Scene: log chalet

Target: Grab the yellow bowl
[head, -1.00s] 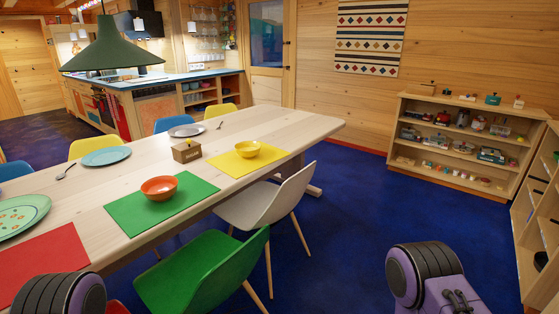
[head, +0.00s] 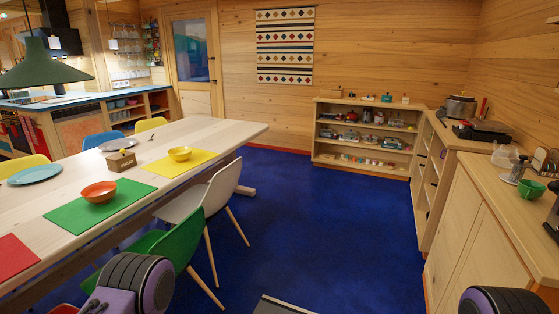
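The yellow bowl (head: 180,154) sits upright on a yellow placemat (head: 192,164) near the far end of the long wooden table (head: 215,130). It is on the table's right half, beyond an orange bowl (head: 98,191) on a green placemat (head: 92,204). Parts of my arms show at the bottom edge, left of centre and at the right. Neither of my grippers is in view. Nothing hides the bowl.
A white chair (head: 222,187) and a green chair (head: 178,243) stand along the table's near side. Blue floor (head: 310,215) is open between the table and the right-hand cabinets (head: 470,235). A low shelf (head: 362,138) stands against the back wall.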

